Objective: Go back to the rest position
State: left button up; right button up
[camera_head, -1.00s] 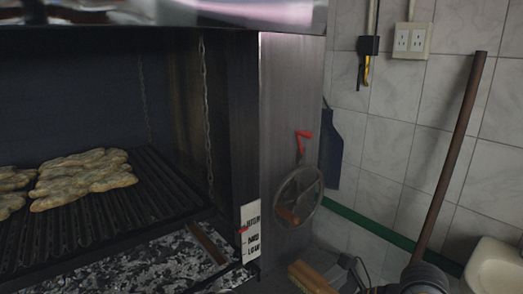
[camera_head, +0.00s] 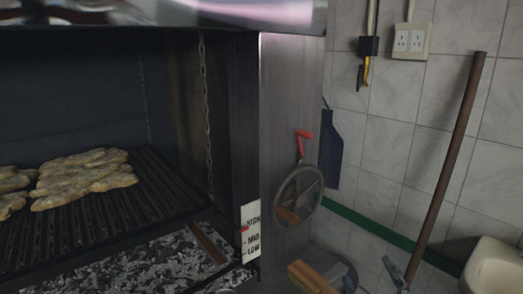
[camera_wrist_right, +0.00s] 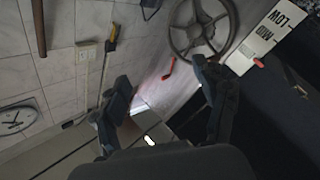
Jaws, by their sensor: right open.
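My right gripper (camera_head: 368,274) shows only in part at the bottom edge of the head view, below and to the right of the crank wheel. In the right wrist view my right gripper (camera_wrist_right: 163,92) has its two dark fingers spread wide, with nothing between them. The grey crank wheel (camera_head: 316,190) with its red handle (camera_head: 301,143) is on the grill's metal side, apart from the gripper. My left gripper is in neither view.
Meat (camera_head: 83,180) lies on the grill grate (camera_head: 120,215) at the left, above grey embers. A wooden pole (camera_head: 447,165) leans on the tiled wall. A wooden-backed block (camera_head: 310,277) lies low beside the gripper.

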jog(key=s+d+f+m+g+h, duration=0.1)
jog(key=s+d+f+m+g, duration=0.15)
jog(key=f, duration=0.35)
jog(key=s+d+f+m+g+h, duration=0.1)
jog(key=s+f+m+g, duration=0.15)
jog(key=f, duration=0.35)
jog(key=s+a+f+m+g+y, duration=0.1)
jog(key=s+a+f+g, duration=0.1)
jog(key=s+f+g, duration=0.55)
jog(key=s+a+f+g+y, duration=0.15)
jog(key=s+f+g, duration=0.25)
jog(key=s+f, duration=0.5)
jog(key=s+f+g, duration=0.1)
jog(key=s+f, duration=0.2)
jog(key=f, duration=2.4)
jog(key=s+d+f+g, duration=0.1)
jog(key=s+d+f, duration=0.2)
jog(key=s+f, duration=1.1)
jog(key=shift+s+h, duration=0.45)
jog(key=shift+s, duration=0.6)
jog(key=shift+o, duration=0.6)
